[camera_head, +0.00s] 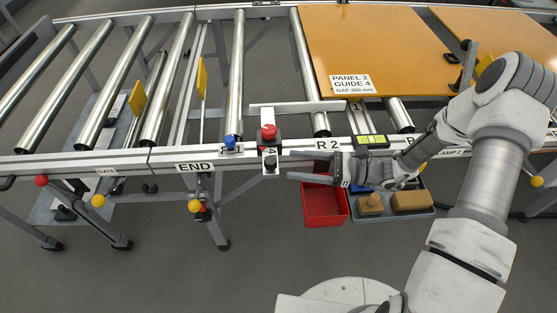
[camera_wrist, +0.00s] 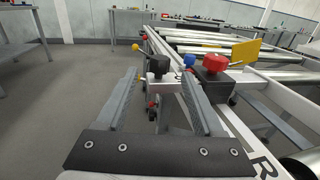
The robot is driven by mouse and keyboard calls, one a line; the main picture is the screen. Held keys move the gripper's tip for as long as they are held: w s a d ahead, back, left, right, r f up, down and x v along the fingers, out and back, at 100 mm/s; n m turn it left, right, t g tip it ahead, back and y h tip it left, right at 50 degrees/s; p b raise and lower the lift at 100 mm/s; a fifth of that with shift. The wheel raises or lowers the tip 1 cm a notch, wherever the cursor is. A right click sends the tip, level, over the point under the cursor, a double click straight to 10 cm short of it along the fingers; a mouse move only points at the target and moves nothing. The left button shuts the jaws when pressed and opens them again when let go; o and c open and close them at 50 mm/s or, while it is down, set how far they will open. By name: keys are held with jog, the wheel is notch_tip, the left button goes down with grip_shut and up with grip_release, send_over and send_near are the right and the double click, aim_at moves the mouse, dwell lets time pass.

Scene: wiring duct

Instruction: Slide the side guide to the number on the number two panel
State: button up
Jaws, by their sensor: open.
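The side guide is a pale bar (camera_head: 300,106) lying across the rollers, with a red knob (camera_head: 268,131) on its carriage at the front rail. A black knob (camera_head: 270,163) hangs at the carriage's front; a 4 seems to show between the knobs. The number two panel (camera_head: 375,45) is orange; its white label (camera_head: 352,84) reads PANEL 2, GUIDE 4, and a gap in mm. My gripper (camera_head: 291,165) is open and empty, just right of the black knob. In the wrist view the black knob (camera_wrist: 158,65) shows beyond and between the fingertips (camera_wrist: 157,77), apart from them. The red knob (camera_wrist: 214,64) is to their right.
The front rail (camera_head: 120,162) carries GATE, END (camera_head: 194,167) and R 2 (camera_head: 326,145) labels. A blue knob (camera_head: 230,142) stands left of the carriage. A red bin (camera_head: 324,205) and a grey tray with wooden pieces (camera_head: 410,201) sit below the rail. Bare rollers lie left.

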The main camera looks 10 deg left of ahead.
jog(key=d, duration=1)
jog(key=shift+w, duration=0.15)
jog(key=shift+d+r, duration=0.1)
jog(key=s+d+r+n+t+h+p, duration=0.2)
jog(key=s+r+n+h, duration=0.3)
jog(key=r, duration=0.6)
jog(key=s+d+r+n+t+h+p, duration=0.2)
jog(key=s+r+n+h+p, duration=0.2)
jog(key=r, duration=0.8)
jog(key=s+d+r+n+t+h+p, duration=0.2)
jog(key=s+r+n+h+p, duration=0.2)
jog(key=r, duration=0.8)
jog(key=s+n+h, duration=0.2)
jog(key=n+h, duration=0.2)
jog(key=h, duration=0.1)
jog(key=shift+s+d+n, duration=0.2)
jog(key=shift+d+n, duration=0.05)
jog(key=shift+n, duration=0.05)
